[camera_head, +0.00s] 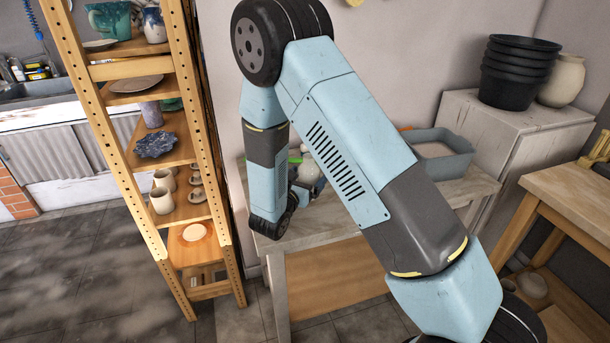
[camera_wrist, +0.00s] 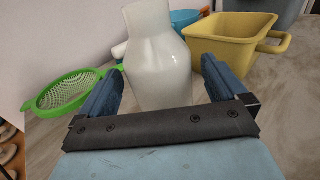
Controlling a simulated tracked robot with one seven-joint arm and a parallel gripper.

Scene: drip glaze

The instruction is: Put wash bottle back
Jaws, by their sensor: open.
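A pale white bottle (camera_wrist: 160,65), which looks like the wash bottle, stands upright on the worktop in the wrist view. Its top is cut off by the picture edge. My gripper (camera_wrist: 163,72) is open, with one blue finger on each side of the bottle's body. I cannot tell whether either finger touches it. In the head view a small pale part of what seems to be the same bottle (camera_head: 309,172) shows behind my arm. My arm hides most of the gripper area there.
A green strainer (camera_wrist: 68,92) lies left of the bottle, and a yellow handled container (camera_wrist: 240,35) stands to its right. A blue object (camera_wrist: 185,18) is behind. A grey-blue tub (camera_head: 456,163) sits on the table (camera_head: 330,225). A wooden shelf (camera_head: 185,215) with pottery stands left.

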